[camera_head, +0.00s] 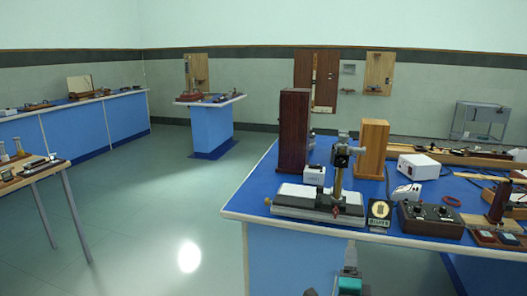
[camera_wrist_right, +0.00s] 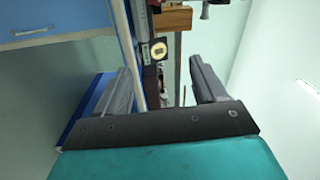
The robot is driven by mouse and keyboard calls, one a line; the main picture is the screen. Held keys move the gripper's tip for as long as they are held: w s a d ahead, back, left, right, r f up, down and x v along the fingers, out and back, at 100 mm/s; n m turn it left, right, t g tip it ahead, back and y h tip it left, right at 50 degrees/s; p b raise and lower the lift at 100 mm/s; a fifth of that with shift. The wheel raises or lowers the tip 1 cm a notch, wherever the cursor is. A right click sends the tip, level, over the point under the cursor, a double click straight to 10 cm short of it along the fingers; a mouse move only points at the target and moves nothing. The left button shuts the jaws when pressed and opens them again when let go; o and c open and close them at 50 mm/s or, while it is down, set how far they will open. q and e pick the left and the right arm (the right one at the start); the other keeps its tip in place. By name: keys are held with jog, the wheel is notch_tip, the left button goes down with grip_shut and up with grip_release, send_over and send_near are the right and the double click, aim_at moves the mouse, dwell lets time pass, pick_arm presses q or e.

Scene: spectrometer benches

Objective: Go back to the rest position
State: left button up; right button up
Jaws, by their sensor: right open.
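My right gripper (camera_head: 349,256) shows at the bottom edge of the head view, with a teal body and grey fingers. It is in front of the near side of the blue bench (camera_head: 257,190), below its top. In the right wrist view my right gripper (camera_wrist_right: 163,72) has its two grey fingers spread wide apart, with nothing held between them. My left gripper is not seen in the head view.
The bench carries a microscope-like instrument (camera_head: 341,170), a black-and-white dial box (camera_head: 380,213), a dark control box (camera_head: 431,219) and tall wooden boxes (camera_head: 293,130). A small table (camera_head: 35,174) stands at left. Open floor (camera_head: 150,215) lies between.

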jog(key=s+d+r+n+t+h, duration=0.15)
jog(key=d+r, duration=0.25)
jog(key=d, duration=0.7)
jog(key=d+r+n+h, duration=0.1)
jog(key=d+r+n, duration=0.15)
jog(key=d, duration=0.85)
jog(key=s+d+r+n+h, duration=0.15)
jog(key=d+r, duration=0.25)
jog(key=d, duration=0.6)
jog(key=s+a+f+n+g+y, duration=0.2)
jog(key=s+a+f+n+y, duration=0.25)
jog(key=a+f+n, duration=0.3)
jog(key=s+a+f+n+g+y, duration=0.1)
jog(key=s+a+f+n+y, duration=0.3)
jog(key=a+f+n+y, duration=0.4)
jog(key=s+a+f+n+g, duration=0.3)
jog(key=s+a, duration=0.2)
jog(key=s, duration=0.5)
jog(key=s+a+f+n+g, duration=0.35)
jog(key=s+a, duration=0.25)
jog(key=s, duration=0.3)
jog(key=a+m+t, duration=0.1)
jog(key=a+m, duration=0.3)
jog(key=a, duration=0.5)
jog(key=shift+w+a+m+h, duration=0.25)
jog(key=shift+m+h, duration=0.1)
jog(key=shift+h, duration=0.1)
